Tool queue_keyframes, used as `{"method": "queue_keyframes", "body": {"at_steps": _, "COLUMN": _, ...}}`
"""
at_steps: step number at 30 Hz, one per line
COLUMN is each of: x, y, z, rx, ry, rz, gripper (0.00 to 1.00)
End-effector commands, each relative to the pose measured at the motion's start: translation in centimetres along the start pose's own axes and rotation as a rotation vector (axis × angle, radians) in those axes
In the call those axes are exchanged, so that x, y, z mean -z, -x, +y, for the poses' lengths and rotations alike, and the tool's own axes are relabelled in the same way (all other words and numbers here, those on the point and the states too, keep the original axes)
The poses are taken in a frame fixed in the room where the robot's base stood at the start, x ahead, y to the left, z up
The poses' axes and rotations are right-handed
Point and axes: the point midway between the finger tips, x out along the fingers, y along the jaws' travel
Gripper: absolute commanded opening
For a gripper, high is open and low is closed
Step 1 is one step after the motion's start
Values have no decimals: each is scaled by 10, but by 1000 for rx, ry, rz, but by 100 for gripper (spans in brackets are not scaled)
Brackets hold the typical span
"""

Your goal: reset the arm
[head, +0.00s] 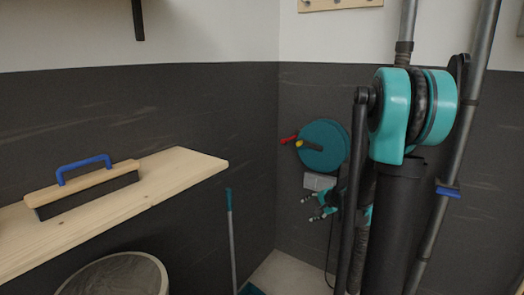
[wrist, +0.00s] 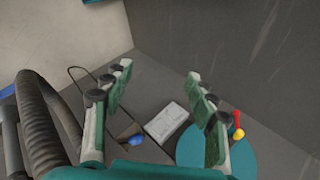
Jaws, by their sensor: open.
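My gripper (head: 310,209) shows in the head view low and right of centre, in front of the dark wall near the corner, partly behind my own arm. In the wrist view my gripper (wrist: 158,76) has its two green-and-grey fingers wide apart with nothing between the tips. It is open and empty. My arm is folded down on the right side of the head view, with its teal joint high and dark links hanging below.
A wooden shelf (head: 180,167) at left bears a brush (head: 85,187) with a blue handle. Below stand a round bin (head: 118,275) and a teal-topped pole (head: 231,240). A teal disc (head: 323,146) with red and yellow knobs and a white box (head: 320,181) are near my gripper.

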Motion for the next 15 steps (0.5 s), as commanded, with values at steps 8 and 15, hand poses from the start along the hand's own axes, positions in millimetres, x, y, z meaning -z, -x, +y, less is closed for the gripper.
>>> {"method": "queue_keyframes", "body": {"at_steps": 8, "x": -81, "y": 58, "z": 62, "rx": -195, "ry": 405, "rz": -16, "gripper": 57}}
{"method": "queue_keyframes", "body": {"at_steps": 15, "x": -130, "y": 105, "z": 131, "rx": -362, "ry": 745, "rz": -48, "gripper": 57}}
